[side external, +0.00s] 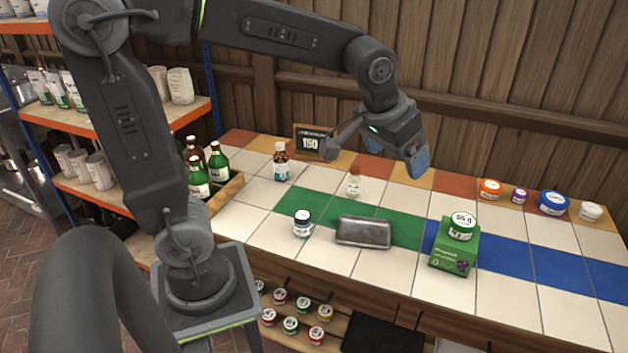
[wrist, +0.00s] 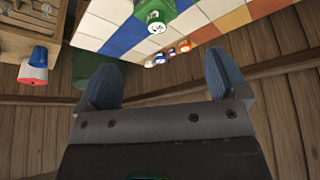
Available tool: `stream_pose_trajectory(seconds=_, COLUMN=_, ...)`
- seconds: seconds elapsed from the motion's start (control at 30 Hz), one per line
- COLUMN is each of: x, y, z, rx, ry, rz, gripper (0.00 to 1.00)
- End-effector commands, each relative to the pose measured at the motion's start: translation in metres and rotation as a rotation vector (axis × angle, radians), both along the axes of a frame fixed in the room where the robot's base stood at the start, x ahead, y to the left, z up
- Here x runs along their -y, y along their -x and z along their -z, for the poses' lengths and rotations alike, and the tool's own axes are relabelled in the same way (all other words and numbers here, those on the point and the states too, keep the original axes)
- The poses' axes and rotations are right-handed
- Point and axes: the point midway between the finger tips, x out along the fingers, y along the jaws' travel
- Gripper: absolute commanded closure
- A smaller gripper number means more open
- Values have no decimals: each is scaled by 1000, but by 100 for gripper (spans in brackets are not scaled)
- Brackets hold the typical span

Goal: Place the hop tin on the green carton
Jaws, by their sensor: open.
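The green carton (side external: 453,257) stands upright on the tiled counter, at the right front on the blue tile strip. A small round tin (side external: 462,227) with a white lid and green side, which looks like the hop tin, rests on its top. In the wrist view the carton (wrist: 178,7) and the tin (wrist: 156,24) show at the top edge. My gripper (side external: 415,162) is raised above the back of the counter, left of the carton and apart from it. In the wrist view its blue fingers (wrist: 160,78) are spread with nothing between them.
A brown bottle (side external: 281,162) and a price sign (side external: 312,143) are farther back. Several lidded tubs (side external: 552,203) line the back right.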

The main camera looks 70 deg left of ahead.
Motion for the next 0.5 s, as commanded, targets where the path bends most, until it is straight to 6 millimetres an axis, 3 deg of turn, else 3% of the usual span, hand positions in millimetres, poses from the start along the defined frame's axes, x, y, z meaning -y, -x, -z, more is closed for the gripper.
stream_pose_trajectory(seconds=0.03, x=0, y=25, z=-5, rx=13, ry=0, rz=20, gripper=8)
stream_pose_trajectory(seconds=0.2, x=1, y=94, z=-2, rx=36, ry=-6, rz=98, gripper=8)
stream_pose_trajectory(seconds=0.33, x=3, y=129, z=8, rx=46, ry=-9, rz=142, gripper=8)
stream_pose_trajectory(seconds=0.5, x=4, y=149, z=16, rx=54, ry=-12, rz=170, gripper=8)
